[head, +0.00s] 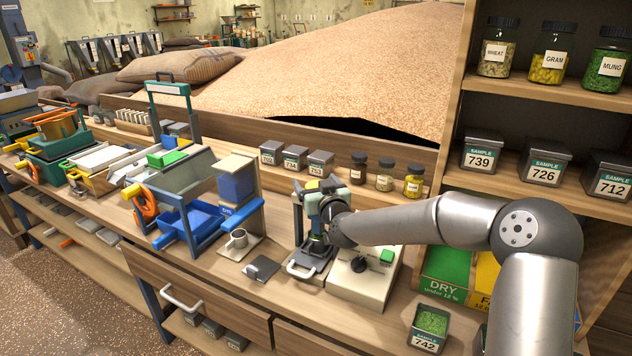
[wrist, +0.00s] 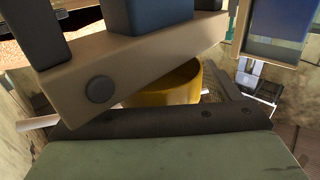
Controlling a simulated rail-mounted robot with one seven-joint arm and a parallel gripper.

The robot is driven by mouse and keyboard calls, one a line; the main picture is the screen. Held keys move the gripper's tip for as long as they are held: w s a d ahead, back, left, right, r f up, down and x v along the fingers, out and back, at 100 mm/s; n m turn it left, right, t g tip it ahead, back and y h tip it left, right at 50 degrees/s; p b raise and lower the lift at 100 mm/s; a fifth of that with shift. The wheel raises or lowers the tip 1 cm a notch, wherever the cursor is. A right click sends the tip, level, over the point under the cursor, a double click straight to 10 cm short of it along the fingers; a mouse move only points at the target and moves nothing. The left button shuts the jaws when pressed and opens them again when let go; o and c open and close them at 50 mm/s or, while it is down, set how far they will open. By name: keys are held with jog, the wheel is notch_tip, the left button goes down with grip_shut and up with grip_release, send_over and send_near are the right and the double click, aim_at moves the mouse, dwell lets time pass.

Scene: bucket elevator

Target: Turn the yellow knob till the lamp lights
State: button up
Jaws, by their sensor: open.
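A yellow round part, likely the yellow knob (wrist: 168,90), shows in the wrist view, partly hidden behind a beige bar. I cannot pick out a lit lamp in either view.
A cream box (head: 350,297) with a black dial and green button stands right of the device. Small jars (head: 385,174) stand behind. A sample shelf (head: 555,95) rises at right.

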jog(key=shift+w, duration=0.2)
jog(key=shift+c, duration=0.3)
jog(key=c, duration=0.9)
